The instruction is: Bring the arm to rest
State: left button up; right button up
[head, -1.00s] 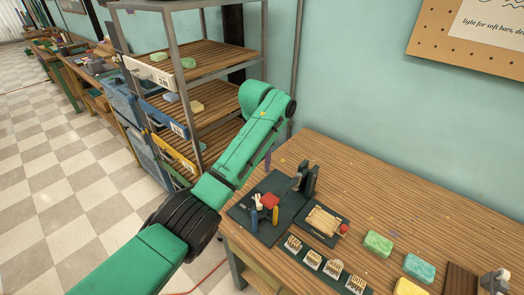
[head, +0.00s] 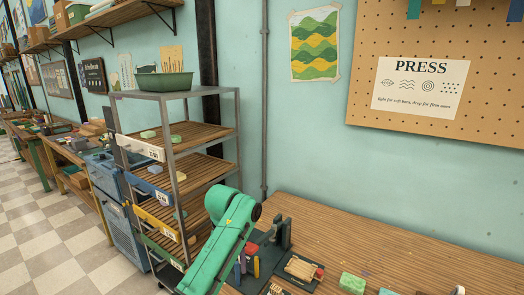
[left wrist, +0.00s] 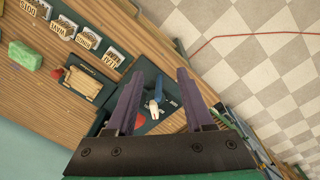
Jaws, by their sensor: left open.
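My left arm (head: 226,235), green, comes in at the bottom of the head view and stands in front of the rack and the table's left end. My left gripper (left wrist: 156,90) shows in the left wrist view with its two purple fingers wide apart and nothing between them. It is above the table, pointing down toward a dark mat (left wrist: 147,72) with a white and blue tool on it. My right gripper is in neither view.
The wooden table (head: 380,240) bears a dark stand (head: 282,232), a board (head: 300,268) and a green soap (head: 352,283). A metal rack (head: 205,130) with soaps stands left of it. A red cable (left wrist: 240,36) lies on the floor.

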pick_arm(q)
jog(key=s+a+f+m+t+h, duration=0.1)
jog(key=s+a+f, duration=0.2)
jog(key=s+f, duration=0.35)
jog(key=s+a+f+m+t, duration=0.1)
jog(key=s+a+f, duration=0.2)
jog(key=s+f, duration=0.3)
jog(key=s+a+m+t+y, duration=0.1)
jog(key=s+a+m, duration=0.2)
jog(key=s+a, duration=0.75)
jog(key=s+d+f+g, duration=0.1)
jog(key=s+f, duration=0.2)
jog(key=f, duration=1)
jog(key=s+f, duration=0.2)
jog(key=f, duration=1)
jog(key=s+a+f+g, duration=0.1)
jog(key=s+a+f, duration=0.1)
jog(key=s+f, duration=1.1)
jog(key=s, duration=0.3)
jog(key=shift+a+y, duration=0.3)
